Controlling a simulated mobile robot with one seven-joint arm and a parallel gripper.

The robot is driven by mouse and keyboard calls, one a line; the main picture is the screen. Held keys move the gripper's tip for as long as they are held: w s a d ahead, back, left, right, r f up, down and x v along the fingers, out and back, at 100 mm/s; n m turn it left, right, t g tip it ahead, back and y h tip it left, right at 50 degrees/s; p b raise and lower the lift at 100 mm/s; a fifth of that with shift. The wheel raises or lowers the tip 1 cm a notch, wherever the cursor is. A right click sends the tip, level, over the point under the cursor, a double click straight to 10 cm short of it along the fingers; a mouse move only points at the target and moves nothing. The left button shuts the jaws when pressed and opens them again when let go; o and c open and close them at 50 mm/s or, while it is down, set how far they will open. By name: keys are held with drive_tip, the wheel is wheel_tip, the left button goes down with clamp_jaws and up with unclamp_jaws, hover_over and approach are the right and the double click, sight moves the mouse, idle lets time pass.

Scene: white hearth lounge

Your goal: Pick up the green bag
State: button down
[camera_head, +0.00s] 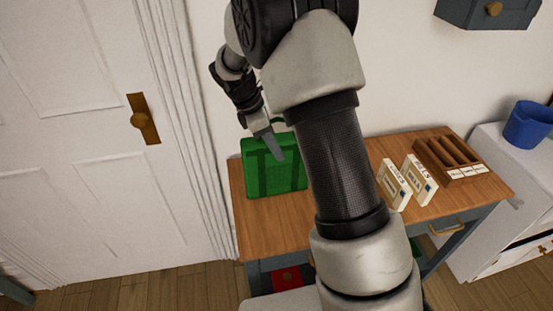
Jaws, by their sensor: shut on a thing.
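The green bag (290,177) stands upright at the left end of a wooden-topped table (348,225). My fingers cover part of the bag's upper front. My arm hides the area just right of the bag. The bag's base appears to rest on the tabletop; I cannot tell whether it is lifted.
Two white boxes (394,184) and a brown divided rack (450,158) stand on the table's right half. A blue pot (527,124) sits on a white cabinet (493,146) at far right. A white door (80,130) is on the left. A grey wall cabinet (470,14) hangs at upper right.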

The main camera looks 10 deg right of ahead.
wheel_tip(320, 180, up, 10)
drive_tip(key=shift+r+p, duration=0.1)
drive_tip(key=shift+p, duration=0.3)
idle(0.7)
drive_tip(key=s+f+m+g+y+p, duration=0.55)
drive_tip(key=s+m, duration=0.45)
drive_tip(key=m, duration=0.8)
drive_tip(key=w+r+n+t+h+b, duration=0.1)
drive_tip(key=w+n+h, duration=0.1)
drive_tip(key=n, duration=0.3)
drive_tip(key=w+r+n+t+h+b, duration=0.1)
drive_tip(key=w+r+n+t+b, duration=0.1)
drive_tip(key=w+n, duration=0.2)
drive_tip(key=w+r+n+t+h+b, duration=0.1)
drive_tip(key=w+n+t+h+b, duration=0.1)
drive_tip(key=n, duration=0.6)
drive_tip(key=shift+w+r+h, duration=0.35)
drive_tip(key=shift+w, duration=0.45)
drive_tip(key=shift+w+r+n+t, duration=0.25)
drive_tip(key=shift+r+n, duration=0.1)
drive_tip(key=shift+n, duration=0.15)
